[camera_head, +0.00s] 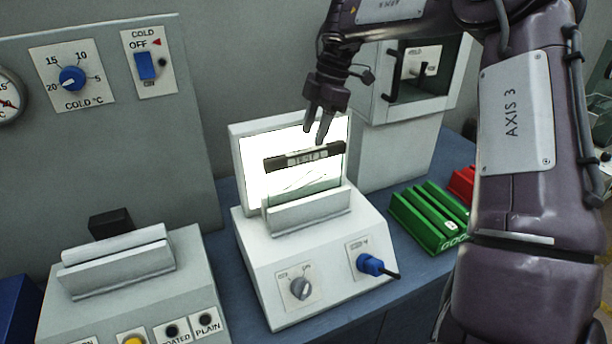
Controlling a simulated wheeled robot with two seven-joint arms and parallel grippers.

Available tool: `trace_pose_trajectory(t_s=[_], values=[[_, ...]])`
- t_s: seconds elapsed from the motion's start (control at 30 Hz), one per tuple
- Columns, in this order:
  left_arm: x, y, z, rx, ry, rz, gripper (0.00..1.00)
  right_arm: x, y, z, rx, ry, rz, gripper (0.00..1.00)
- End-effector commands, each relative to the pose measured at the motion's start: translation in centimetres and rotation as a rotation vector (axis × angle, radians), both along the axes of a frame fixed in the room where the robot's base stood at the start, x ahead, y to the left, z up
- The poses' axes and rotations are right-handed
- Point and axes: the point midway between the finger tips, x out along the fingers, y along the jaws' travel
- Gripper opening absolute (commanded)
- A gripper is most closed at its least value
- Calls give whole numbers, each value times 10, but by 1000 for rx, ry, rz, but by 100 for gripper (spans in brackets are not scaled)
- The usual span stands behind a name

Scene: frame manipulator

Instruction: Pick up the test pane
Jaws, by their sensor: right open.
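The test pane (305,184) is a clear glass sheet with a dark top bar (332,150) that carries a pale label. It stands upright in the slot of a white holder (310,213), in front of a lit white panel (262,142). My right gripper (313,138) points down from above, open and empty. Its fingertips are at or just above the right part of the dark bar; whether they touch it I cannot tell. My left gripper is not in view.
A green rack (430,217) marked "GOOD" and a red rack (462,184) stand at the right. A grey slotted unit (120,262) with buttons is at the left. A white cabinet with a small window (420,75) stands behind. Blue bench shows between the units.

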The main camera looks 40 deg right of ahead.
Motion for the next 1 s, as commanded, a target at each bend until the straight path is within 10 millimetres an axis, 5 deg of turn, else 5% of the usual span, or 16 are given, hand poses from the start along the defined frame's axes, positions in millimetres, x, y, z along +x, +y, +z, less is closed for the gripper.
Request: trace_pose_trajectory(t_s=[0.13, 0.3, 0.43, 0.6, 0.93, 1.0], values=[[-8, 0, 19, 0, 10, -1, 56, -2, 6, -17, 5, 6, 1, 45], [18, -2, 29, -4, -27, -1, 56, 1, 11, -40, 3, 2, 0, 45], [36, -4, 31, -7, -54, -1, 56, 2, 13, -46, 2, 0, -1, 45], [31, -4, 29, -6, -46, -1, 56, 2, 12, -46, 2, 0, -1, 44], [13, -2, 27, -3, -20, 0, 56, 2, 12, -46, 1, 0, -1, 1], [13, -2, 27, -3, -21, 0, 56, 2, 12, -46, 1, 0, -1, 0]])
